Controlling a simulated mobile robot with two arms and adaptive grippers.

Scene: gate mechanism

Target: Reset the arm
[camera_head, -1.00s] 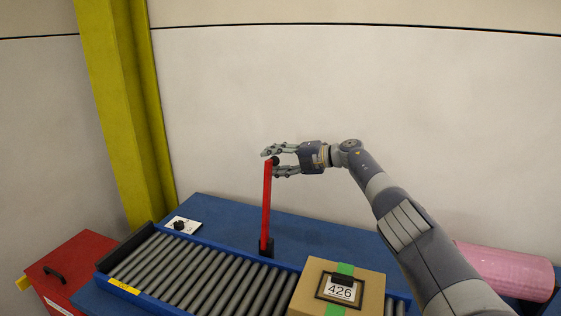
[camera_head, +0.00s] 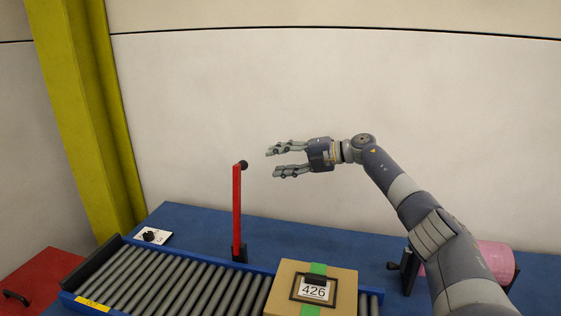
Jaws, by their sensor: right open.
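A red gate arm (camera_head: 237,210) stands upright on a black base behind the roller conveyor. A black knob (camera_head: 244,164) sits at its top. My right gripper (camera_head: 270,163) is open and empty, just right of the knob and apart from it. Its two fingers point left toward the knob. My left gripper is not in view.
A cardboard box (camera_head: 284,273) labelled 426 sits on the roller conveyor (camera_head: 190,287). A black knob on a white plate (camera_head: 153,237) is on the blue table (camera_head: 195,222) at left. A pink roll (camera_head: 495,259) lies at right, partly behind my right arm. A yellow post (camera_head: 85,120) stands at left.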

